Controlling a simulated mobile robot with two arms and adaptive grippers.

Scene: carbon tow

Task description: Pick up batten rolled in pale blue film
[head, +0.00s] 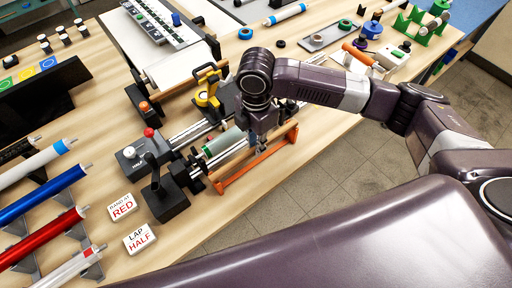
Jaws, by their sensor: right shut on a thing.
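A pale roll with a green-tinted stretch (223,143) lies across the winding machine near the middle of the table. It is the pale film roll closest to my gripper; I cannot tell whether its film is blue. My right gripper (260,146) reaches down at the roll's right part and is shut on it; the fingers are small and partly hidden by the wrist. Another pale roll with a bright blue end band (38,160) lies on the rack at the left. My left gripper is not in view.
An orange bar frame (255,160) runs along the front of the machine, close to my gripper. A black clamp stand (165,196) is at its left. Blue (42,194) and red (42,238) rolls fill the rack. Two label blocks (138,239) lie in front.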

